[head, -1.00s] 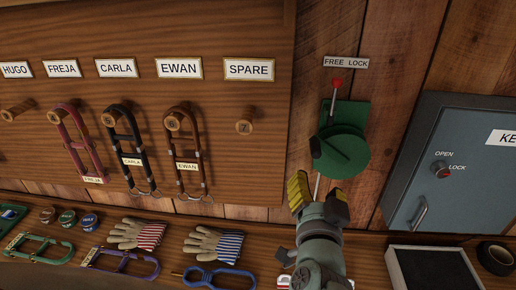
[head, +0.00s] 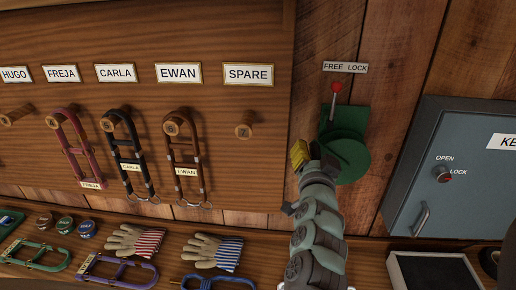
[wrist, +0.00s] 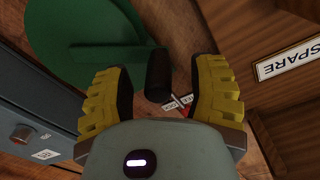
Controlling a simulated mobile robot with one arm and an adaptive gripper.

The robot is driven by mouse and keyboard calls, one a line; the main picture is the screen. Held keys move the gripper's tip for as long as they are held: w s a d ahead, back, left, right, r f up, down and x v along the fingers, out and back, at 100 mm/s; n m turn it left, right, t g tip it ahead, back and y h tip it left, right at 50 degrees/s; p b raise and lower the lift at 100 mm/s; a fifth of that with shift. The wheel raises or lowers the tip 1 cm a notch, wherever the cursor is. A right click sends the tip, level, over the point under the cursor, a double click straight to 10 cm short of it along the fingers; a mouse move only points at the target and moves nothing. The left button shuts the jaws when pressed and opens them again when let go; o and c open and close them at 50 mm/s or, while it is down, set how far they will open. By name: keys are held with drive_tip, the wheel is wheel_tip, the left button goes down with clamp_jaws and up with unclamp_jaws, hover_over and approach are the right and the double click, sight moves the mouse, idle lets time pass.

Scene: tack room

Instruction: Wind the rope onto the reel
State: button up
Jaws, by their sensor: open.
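The green reel (head: 350,158) is a round disc on a green wall plate, right of the hook board. Its black crank handle (wrist: 158,75) shows in the wrist view, between my yellow-padded fingers and apart from both. My gripper (head: 308,152) is open at the reel's left edge; in the wrist view it is open around the handle (wrist: 162,68). In the head view the handle is hidden behind my gripper. A lever with a red knob (head: 337,87) stands above the reel, under the FREE LOCK label (head: 345,67). I cannot make out the rope.
A grey key cabinet (head: 460,150) is on the wall to the right. Hooks with hanging bridle-like straps (head: 185,155) are to the left; the SPARE hook (head: 244,130) is empty. Gloves (head: 212,250) and a dark tray (head: 434,270) lie on the shelf below.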

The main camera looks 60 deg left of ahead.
drive_tip(key=shift+w+a, duration=0.3)
drive_tip(key=shift+w, duration=0.15)
drive_tip(key=shift+o, duration=0.3)
drive_tip(key=shift+s, duration=0.15)
clamp_jaws()
